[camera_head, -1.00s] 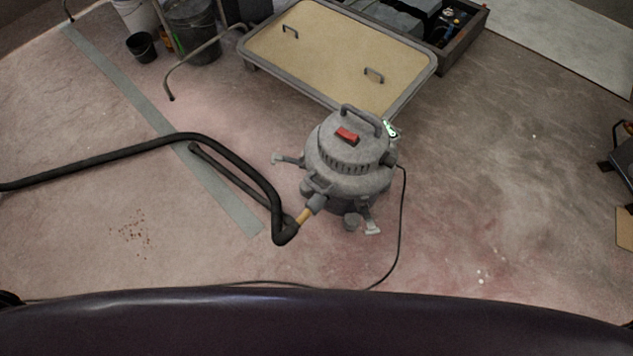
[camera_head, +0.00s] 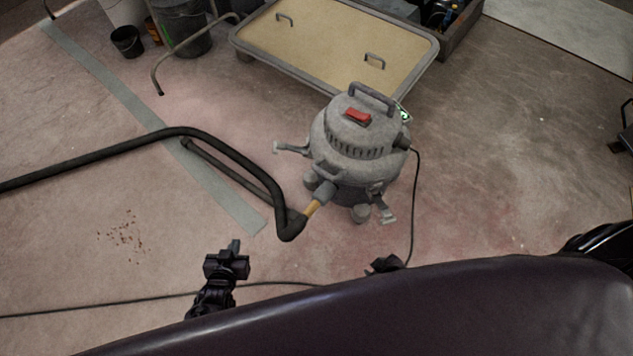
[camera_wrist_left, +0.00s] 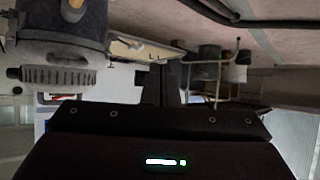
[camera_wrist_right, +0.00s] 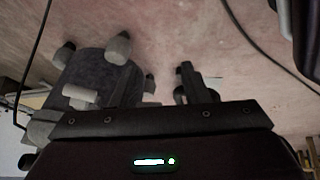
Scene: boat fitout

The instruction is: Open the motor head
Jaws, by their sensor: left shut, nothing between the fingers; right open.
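The grey motor head (camera_head: 352,135), with a red switch (camera_head: 358,116) and top handle (camera_head: 372,97), sits on the vacuum's drum (camera_head: 342,190). Grey latch pieces stick outward at the left (camera_head: 291,148) and front right (camera_head: 386,213). The left wrist view shows the ribbed head (camera_wrist_left: 65,76) upside down below the blue-grey drum (camera_wrist_left: 62,22). My left gripper (camera_head: 228,258) is shut and empty, in front and left of the vacuum. My right gripper (camera_head: 385,264) is open in front of the vacuum, partly hidden by my body. The drum (camera_wrist_right: 98,72) is close in the right wrist view.
A black hose (camera_head: 233,151) plugs into the drum's front left and runs left. A cable (camera_head: 418,205) curves down from the head across the floor. A tan-topped cart (camera_head: 330,45) stands behind. Buckets (camera_head: 128,42) are at back left. The floor at right is clear.

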